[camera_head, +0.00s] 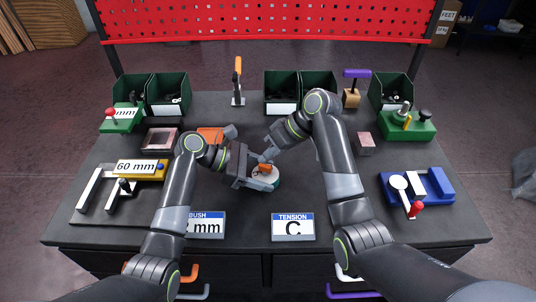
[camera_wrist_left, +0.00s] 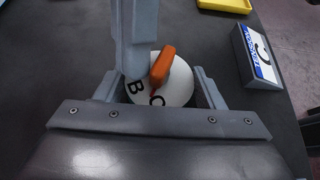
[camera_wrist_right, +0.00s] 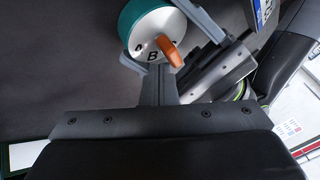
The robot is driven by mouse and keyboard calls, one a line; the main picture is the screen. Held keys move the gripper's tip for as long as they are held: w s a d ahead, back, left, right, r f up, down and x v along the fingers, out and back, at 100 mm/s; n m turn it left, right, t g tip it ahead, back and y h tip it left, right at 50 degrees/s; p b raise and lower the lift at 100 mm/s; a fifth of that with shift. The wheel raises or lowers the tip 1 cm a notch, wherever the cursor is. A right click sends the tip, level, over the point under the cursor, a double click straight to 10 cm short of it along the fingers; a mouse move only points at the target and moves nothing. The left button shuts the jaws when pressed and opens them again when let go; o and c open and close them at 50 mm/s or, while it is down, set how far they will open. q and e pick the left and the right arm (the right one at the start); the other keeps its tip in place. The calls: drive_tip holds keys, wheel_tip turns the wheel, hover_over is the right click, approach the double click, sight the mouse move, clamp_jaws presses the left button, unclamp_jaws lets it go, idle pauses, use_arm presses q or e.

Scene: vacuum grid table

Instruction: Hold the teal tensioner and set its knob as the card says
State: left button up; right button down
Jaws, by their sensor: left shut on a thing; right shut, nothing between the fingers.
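The teal tensioner (camera_head: 272,186) is a round teal body with a white lettered dial and an orange knob (camera_head: 266,168). My left gripper (camera_head: 258,178) is shut around its body. In the left wrist view, the dial (camera_wrist_left: 180,92) shows B and C, and the lower end of the knob (camera_wrist_left: 163,66) lies close to C. My right gripper (camera_wrist_right: 155,72) is shut and empty, its fingertips beside the dial near B; in the left wrist view it stands left of the knob. Whether it touches the knob I cannot tell. The card (camera_head: 293,227) reads "TENSION C".
A second card (camera_head: 207,225), partly hidden by my left arm, stands to the left. A yellow "60 mm" block (camera_head: 140,170) is at left, a blue fixture (camera_head: 417,187) at right. Green bins (camera_head: 300,92) line the back. The table between the tensioner and the blue fixture is partly clear.

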drive_tip(key=shift+w+a, duration=0.1)
idle(0.5)
drive_tip(key=shift+w+a, duration=0.4)
drive_tip(key=shift+w, duration=0.15)
